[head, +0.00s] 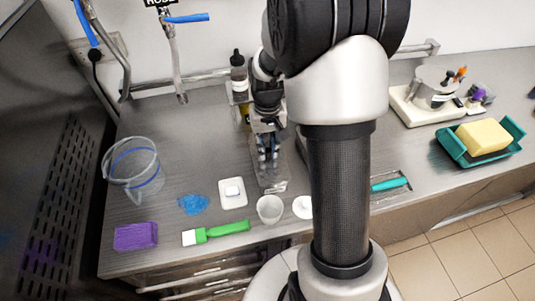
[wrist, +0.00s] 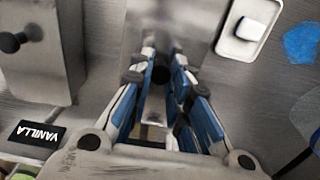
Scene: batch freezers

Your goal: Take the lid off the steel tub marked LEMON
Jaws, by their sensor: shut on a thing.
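My gripper (head: 268,150) is low over a narrow steel tub (head: 272,180) on the counter, just left of my arm in the head view. In the wrist view my gripper (wrist: 162,78) is shut on a black knob (wrist: 160,74), which stands on a steel lid (wrist: 182,20). No LEMON mark can be read; that tub's front is hidden by my gripper. I cannot tell whether the lid touches its tub. A second steel tub (wrist: 40,60) with a black knob, beside a VANILLA label (wrist: 38,134), is at the left in the wrist view.
A white dish (head: 232,200), a clear cup (head: 270,209) and a blue mesh pad (head: 193,204) lie close by. A green brush (head: 217,232), a purple sponge (head: 135,236) and a clear pitcher (head: 132,170) are further left. A dark-capped bottle (head: 238,70) stands behind.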

